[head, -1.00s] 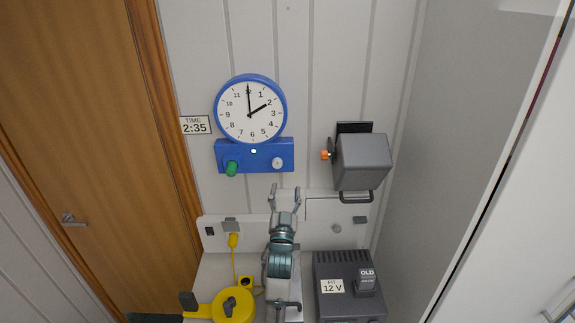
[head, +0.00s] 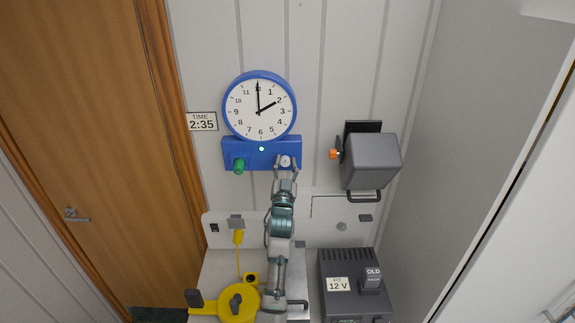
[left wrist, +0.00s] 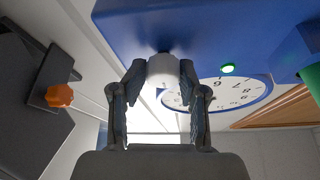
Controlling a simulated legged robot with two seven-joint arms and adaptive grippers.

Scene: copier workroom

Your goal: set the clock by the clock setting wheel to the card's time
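The blue-rimmed clock (head: 260,122) hangs on the wall, its short hand at 2 and its long hand at 12. The card (head: 202,122) to its left reads TIME 2:35. On the blue panel (head: 262,164) below the clock are a green knob (head: 239,166), a lit green lamp (head: 262,149) and the white setting wheel (head: 285,161). My left gripper (head: 285,168) has its fingers closed in on both sides of the wheel. In the left wrist view the white wheel (left wrist: 163,71) sits between the fingertips, seemingly touching both. My right gripper is out of view.
A grey box (head: 372,161) with an orange knob (head: 334,154) juts from the wall at right. Below stand a dark 12 V unit (head: 350,300) and a yellow device (head: 222,302). A wooden door (head: 90,150) is at left.

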